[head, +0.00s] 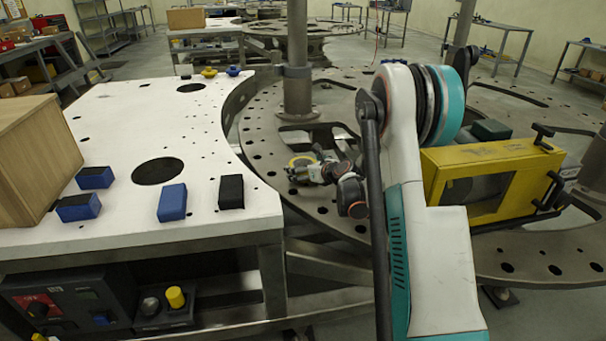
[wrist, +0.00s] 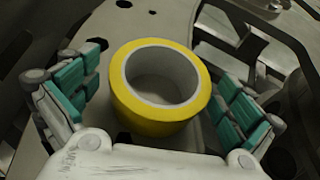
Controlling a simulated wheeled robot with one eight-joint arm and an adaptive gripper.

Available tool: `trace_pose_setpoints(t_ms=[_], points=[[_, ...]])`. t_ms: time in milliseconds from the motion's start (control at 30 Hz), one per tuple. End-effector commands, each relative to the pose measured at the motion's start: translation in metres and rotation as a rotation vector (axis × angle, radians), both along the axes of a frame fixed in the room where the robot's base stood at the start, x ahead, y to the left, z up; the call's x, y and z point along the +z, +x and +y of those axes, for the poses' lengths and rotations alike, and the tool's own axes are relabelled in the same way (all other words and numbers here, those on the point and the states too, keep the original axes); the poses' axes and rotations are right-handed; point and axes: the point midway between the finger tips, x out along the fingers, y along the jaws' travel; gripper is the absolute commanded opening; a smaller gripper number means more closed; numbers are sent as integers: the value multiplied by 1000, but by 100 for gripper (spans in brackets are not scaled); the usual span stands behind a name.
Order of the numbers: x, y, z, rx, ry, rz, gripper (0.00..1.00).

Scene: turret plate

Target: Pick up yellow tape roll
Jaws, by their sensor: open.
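The yellow tape roll (wrist: 157,122) has a yellow outside and a pale grey inner ring. It lies flat on the dark metal turret plate in the wrist view. My gripper (wrist: 150,98) is open, with one teal-padded finger on each side of the roll and gaps between the pads and the roll. In the head view the roll (head: 302,162) shows only partly, just left of my gripper (head: 314,167), on the round turret plate (head: 262,140). My arm hides the plate to the right of it.
A vertical post (head: 297,70) rises from the plate close behind the roll. A yellow frame (head: 489,177) stands right of my arm. The white table (head: 120,225) at left holds blue blocks (head: 172,202), a black block (head: 231,191) and a wooden box (head: 38,155).

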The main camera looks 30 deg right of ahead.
Motion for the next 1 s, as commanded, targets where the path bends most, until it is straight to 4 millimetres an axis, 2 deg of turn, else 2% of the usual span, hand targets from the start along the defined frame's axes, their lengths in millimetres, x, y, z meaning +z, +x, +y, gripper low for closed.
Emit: trace_pose_setpoints(t_ms=[100, 300, 500, 533, 867, 1000], points=[[-4, 9, 1, 0, 1, 0, 100], [-3, 9, 1, -1, 1, 0, 98], [-3, 9, 1, -1, 0, 0, 52], [-3, 9, 1, -1, 0, 0, 49], [-2, 9, 1, -1, 0, 0, 49], [4, 9, 1, -1, 0, 0, 49]])
